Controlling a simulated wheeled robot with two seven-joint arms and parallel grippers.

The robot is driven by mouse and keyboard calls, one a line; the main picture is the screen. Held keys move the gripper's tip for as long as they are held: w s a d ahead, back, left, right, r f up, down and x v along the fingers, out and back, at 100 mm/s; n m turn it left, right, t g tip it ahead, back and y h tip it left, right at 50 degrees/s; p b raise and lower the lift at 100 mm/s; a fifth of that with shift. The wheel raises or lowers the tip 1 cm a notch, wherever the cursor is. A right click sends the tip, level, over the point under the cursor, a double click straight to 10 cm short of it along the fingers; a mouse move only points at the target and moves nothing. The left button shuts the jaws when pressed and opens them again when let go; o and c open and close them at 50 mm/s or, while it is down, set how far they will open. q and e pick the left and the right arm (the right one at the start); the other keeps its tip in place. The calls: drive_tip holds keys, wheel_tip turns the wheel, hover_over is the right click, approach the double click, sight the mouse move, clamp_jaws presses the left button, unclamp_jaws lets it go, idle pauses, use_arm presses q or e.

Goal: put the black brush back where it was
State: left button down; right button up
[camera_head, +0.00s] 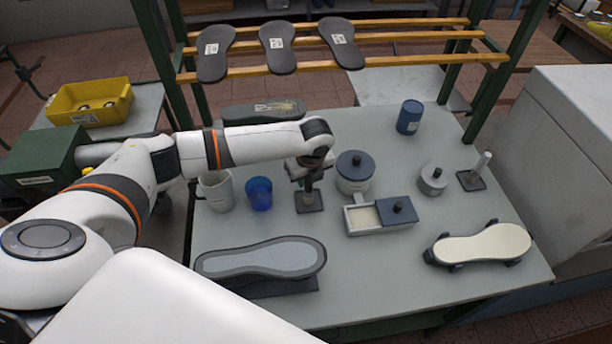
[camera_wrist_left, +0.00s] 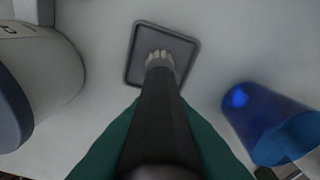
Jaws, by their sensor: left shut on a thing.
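My left gripper (camera_head: 309,171) is over the table, pointing down. In the left wrist view its two green fingers (camera_wrist_left: 158,145) are shut on the black brush (camera_wrist_left: 159,112), with the pale bristles pointing away from the gripper. The brush (camera_head: 310,184) looks roughly upright in the head view. Its bristle end is over a small dark square dish (camera_head: 316,208), which also shows in the left wrist view (camera_wrist_left: 136,50). I cannot tell whether the bristles touch the dish. My right gripper is not in view.
A blue cup (camera_head: 259,194) and a white mug (camera_head: 217,192) stand left of the dish. A lidded pot (camera_head: 353,172) and an open box (camera_head: 378,217) stand to its right. A grey sole (camera_head: 262,257) lies in front. Another dish (camera_head: 470,181) holds a pale-handled tool.

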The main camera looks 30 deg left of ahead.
sight(311, 193)
use_arm(q)
drive_tip(key=shift+f, duration=0.15)
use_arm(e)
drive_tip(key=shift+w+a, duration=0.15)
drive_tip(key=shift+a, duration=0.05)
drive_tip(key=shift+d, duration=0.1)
use_arm(q)
drive_tip(key=c, duration=1.3)
unclamp_jaws()
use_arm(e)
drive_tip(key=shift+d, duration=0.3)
use_arm(q)
drive_tip(key=b+v, duration=0.2)
drive_tip(key=v, duration=1)
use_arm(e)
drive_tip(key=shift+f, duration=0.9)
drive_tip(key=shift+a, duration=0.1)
